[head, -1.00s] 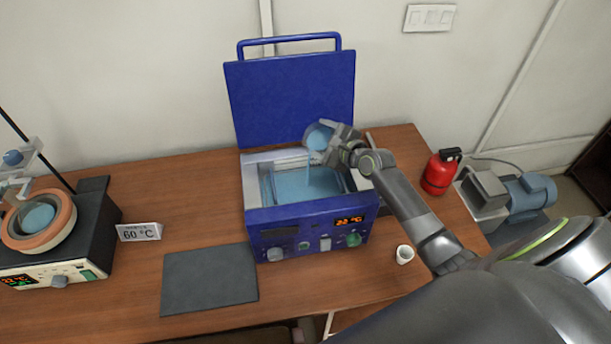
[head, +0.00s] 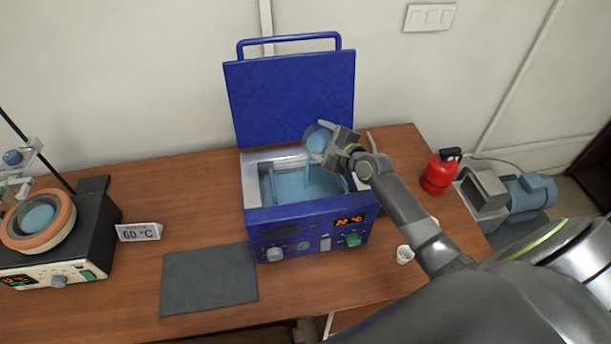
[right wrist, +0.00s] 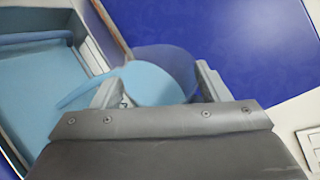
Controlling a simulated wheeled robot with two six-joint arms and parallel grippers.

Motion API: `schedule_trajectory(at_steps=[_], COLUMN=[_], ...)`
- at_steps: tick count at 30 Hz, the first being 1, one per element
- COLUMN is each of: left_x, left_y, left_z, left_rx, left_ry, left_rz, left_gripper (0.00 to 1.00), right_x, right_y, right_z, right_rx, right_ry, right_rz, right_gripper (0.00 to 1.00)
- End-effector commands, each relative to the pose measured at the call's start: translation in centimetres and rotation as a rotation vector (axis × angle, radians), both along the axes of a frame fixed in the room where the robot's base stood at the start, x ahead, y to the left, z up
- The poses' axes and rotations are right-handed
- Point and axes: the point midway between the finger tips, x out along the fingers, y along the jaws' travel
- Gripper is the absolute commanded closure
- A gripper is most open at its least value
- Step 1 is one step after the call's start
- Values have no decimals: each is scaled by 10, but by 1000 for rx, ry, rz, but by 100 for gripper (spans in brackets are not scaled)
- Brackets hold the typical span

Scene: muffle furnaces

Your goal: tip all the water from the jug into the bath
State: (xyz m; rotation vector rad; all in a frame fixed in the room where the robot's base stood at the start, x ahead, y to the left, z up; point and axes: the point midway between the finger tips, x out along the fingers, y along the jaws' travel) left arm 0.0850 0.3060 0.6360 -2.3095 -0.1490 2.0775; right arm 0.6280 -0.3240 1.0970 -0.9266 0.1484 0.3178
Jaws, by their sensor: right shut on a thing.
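The jug (head: 317,136) is tilted over the bath, with blue water in it. A thin blue stream runs from its lip down into the bath. The blue bath (head: 290,215) has its lid (head: 290,98) raised, and blue water (head: 300,184) lies inside. My right gripper (head: 331,142) is shut on the jug above the bath's back right part. In the right wrist view the jug (right wrist: 178,62) sits between the fingers, and the stream leaves it toward the left. My left gripper is not in view.
A grey mat (head: 209,279) lies front left of the bath, beside a 60 °C sign (head: 139,232). A heating unit with an orange-rimmed bowl (head: 40,222) stands at left. A white cup (head: 404,255) is by my right arm. A red canister (head: 440,172) and a pump (head: 510,195) are at right.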

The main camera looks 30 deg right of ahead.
Motion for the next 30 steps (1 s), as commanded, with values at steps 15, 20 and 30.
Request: schedule_trajectory(at_steps=[15, 20, 30], left_x=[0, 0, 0], left_y=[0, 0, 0], left_z=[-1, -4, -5], left_rx=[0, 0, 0], left_ry=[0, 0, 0], left_rz=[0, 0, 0], left_gripper=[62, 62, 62], right_x=[-1, -1, -2], right_y=[2, 3, 4], right_z=[-1, -4, -5], right_rx=[-37, -62, -98], right_ry=[-24, -38, -58], right_rz=[0, 0, 0], right_gripper=[91, 91, 91])
